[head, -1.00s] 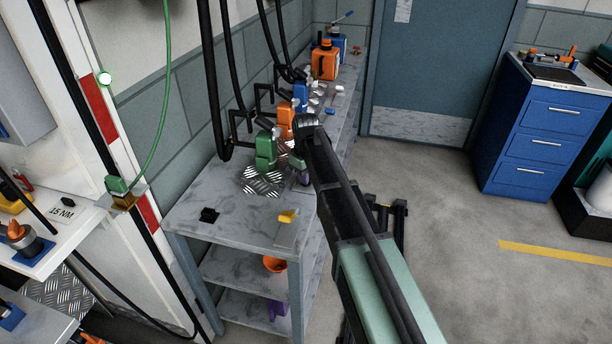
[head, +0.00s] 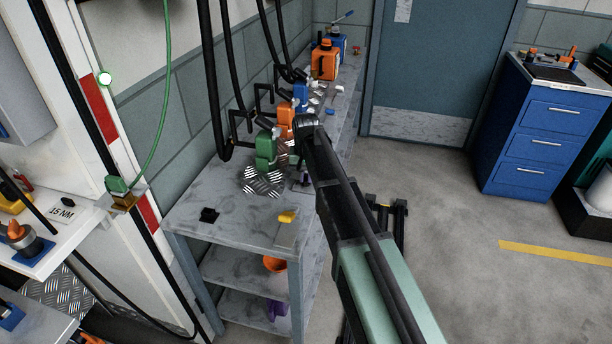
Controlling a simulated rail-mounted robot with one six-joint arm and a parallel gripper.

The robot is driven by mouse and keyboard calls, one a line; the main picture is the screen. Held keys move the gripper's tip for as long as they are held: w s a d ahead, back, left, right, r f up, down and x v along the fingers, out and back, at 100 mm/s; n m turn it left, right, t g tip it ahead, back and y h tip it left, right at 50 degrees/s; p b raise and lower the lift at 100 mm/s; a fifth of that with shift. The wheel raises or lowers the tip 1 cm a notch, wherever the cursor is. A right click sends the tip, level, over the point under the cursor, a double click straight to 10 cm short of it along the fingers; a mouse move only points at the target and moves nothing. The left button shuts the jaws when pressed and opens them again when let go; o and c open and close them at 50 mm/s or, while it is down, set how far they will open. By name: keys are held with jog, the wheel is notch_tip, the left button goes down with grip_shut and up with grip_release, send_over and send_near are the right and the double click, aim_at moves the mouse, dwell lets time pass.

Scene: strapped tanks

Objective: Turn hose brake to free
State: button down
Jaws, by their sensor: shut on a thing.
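My arm reaches from the bottom right to the grey bench (head: 240,225). Its dark end, with my gripper (head: 306,124), is over the bench's right side, beside the green tank (head: 266,152). My gripper is shut on a small part, but my wrist hides most of the jaws and that part. I cannot make out the hose brake or its setting. A small dark upright piece (head: 304,180) stands just below my wrist. An orange tank (head: 285,121) and a blue tank (head: 300,97) stand behind the green one.
Black hoses (head: 216,85) hang along the bench's wall side. A larger orange container (head: 324,62) is at the far end. A yellow piece (head: 287,217) and a small black piece (head: 209,215) lie near the front. A blue drawer cabinet (head: 543,130) stands right; the floor between is open.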

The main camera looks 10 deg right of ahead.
aim_at(306, 178)
jog(key=shift+m, duration=1.1)
jog(key=c, duration=1.1)
grip_release()
jog(key=shift+c, duration=0.2)
notch_tip(306, 178, up, 11)
jog(key=p, duration=1.1)
jog(key=shift+f, duration=0.15)
